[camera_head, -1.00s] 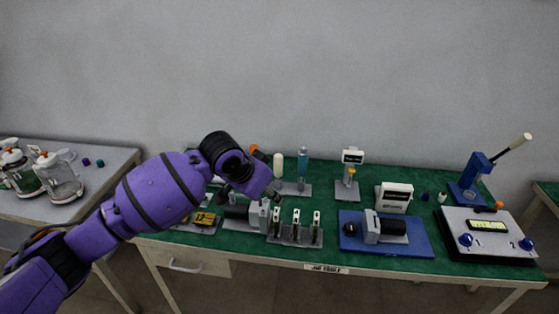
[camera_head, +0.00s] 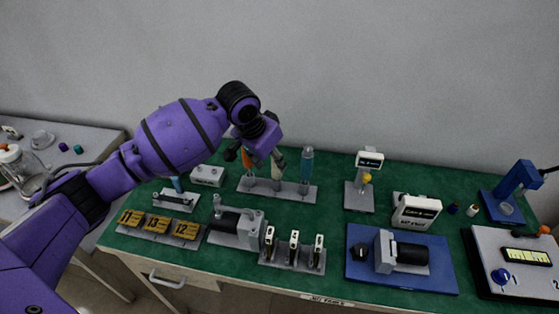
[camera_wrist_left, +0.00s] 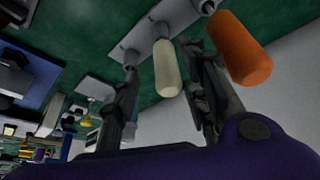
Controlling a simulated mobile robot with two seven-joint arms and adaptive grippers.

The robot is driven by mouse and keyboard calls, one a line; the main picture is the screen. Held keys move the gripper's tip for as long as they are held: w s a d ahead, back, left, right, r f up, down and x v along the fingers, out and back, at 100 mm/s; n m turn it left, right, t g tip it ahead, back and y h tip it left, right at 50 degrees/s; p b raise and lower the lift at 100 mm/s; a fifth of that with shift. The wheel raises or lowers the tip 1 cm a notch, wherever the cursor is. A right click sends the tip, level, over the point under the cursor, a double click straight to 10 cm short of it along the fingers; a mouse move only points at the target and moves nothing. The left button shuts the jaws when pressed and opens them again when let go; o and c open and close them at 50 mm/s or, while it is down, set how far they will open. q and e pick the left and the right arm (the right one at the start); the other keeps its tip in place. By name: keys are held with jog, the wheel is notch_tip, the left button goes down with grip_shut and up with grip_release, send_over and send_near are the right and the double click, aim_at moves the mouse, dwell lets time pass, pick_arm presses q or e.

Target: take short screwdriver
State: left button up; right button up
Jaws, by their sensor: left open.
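A grey tool holder (camera_head: 268,191) stands at the back of the green bench with upright tools in it. They have an orange handle (camera_head: 246,158), a cream-white handle (camera_head: 279,163) and a blue handle (camera_head: 306,160). I cannot tell for sure which is the short screwdriver. My left gripper (camera_head: 256,158) is open over the holder and partly hides the tools. In the left wrist view, the cream-white handle (camera_wrist_left: 168,70) shows between the two fingers and the orange handle (camera_wrist_left: 238,48) outside the finger on the right. My right gripper is not in view.
In front of the holder are a grey pump (camera_head: 237,228), yellow numbered blocks (camera_head: 158,223) and a rack of upright pieces (camera_head: 292,256). A display stand (camera_head: 359,196) and a blue plate with a motor (camera_head: 402,280) are to the right. Green surface is free between them.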

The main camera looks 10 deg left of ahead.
aim_at(276, 179)
pick_arm(q)
jog(key=x, duration=0.4)
jog(key=shift+w, duration=0.35)
jog(key=shift+w+d+f, duration=0.1)
jog(key=shift+w+f, duration=0.05)
jog(key=shift+f, duration=0.2)
jog(key=shift+w+f, duration=0.1)
jog(key=shift+f, duration=0.05)
grip_shut()
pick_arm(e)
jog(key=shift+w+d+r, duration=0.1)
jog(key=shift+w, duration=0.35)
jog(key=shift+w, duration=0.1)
